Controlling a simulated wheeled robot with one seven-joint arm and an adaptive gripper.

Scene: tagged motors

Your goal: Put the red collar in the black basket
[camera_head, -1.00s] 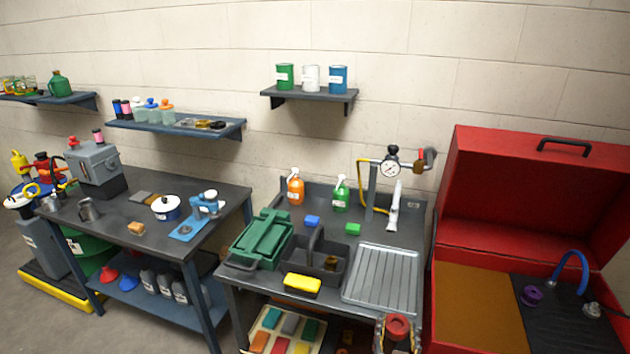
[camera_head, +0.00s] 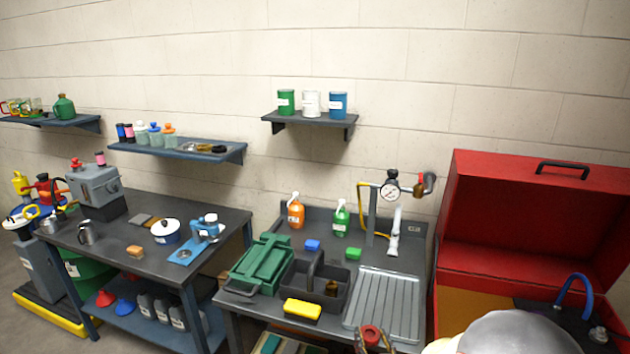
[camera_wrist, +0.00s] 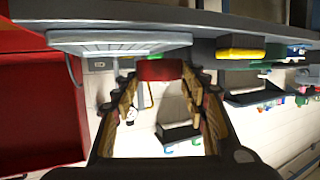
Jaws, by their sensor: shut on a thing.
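The red collar (camera_head: 371,334) is a short ring held between the fingertips of my gripper (camera_head: 373,342), at the bottom of the head view, in front of the ribbed drainboard. In the wrist view, the collar (camera_wrist: 160,69) sits between the two finger ends of my gripper (camera_wrist: 159,76), which is shut on it. The black basket (camera_head: 287,284) is a dark open caddy with an upright handle on the bench, left of the drainboard. A small brown bottle (camera_head: 332,288) stands in its right part. My gripper is to the right of the basket and nearer the camera.
A yellow sponge (camera_head: 302,309) lies at the basket's front edge. A green crate (camera_head: 262,262) stands on its left, and the grey drainboard (camera_head: 385,300) on its right. Blue and green blocks lie behind. An open red parts washer (camera_head: 540,215) stands at the right.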

